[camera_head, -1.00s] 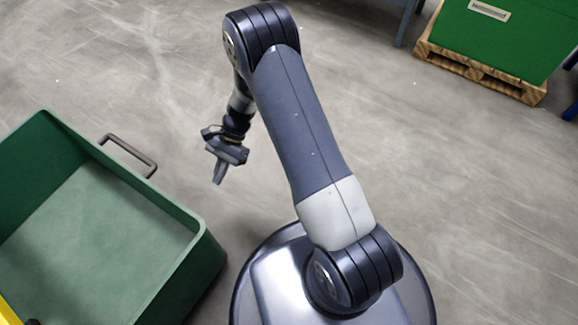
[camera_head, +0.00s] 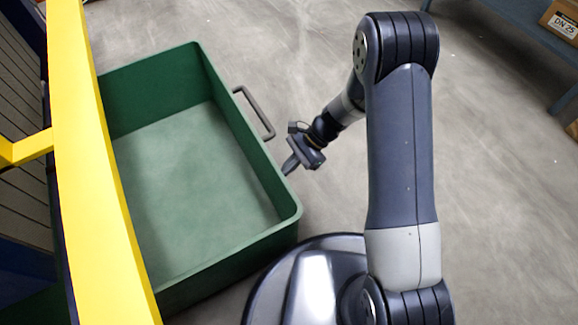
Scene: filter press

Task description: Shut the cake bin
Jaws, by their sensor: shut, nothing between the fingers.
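The cake bin (camera_head: 270,185) is a green open-topped drawer. It stands pulled out to the right of a yellow frame, and its floor is bare. A grey bar handle (camera_head: 256,113) is fixed to its right outer wall. My gripper (camera_head: 289,168) is shut and empty. It points down and left beside that same wall, a little nearer to me than the handle. It looks close to the wall, but I cannot tell whether it touches. It is not on the handle.
A yellow frame (camera_head: 95,170) with a side bar runs along the bin's left side, with dark slatted panels behind it. A blue-grey shelf (camera_head: 520,28) with a cardboard box (camera_head: 562,20) is at the top right. The grey floor beyond the handle is clear.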

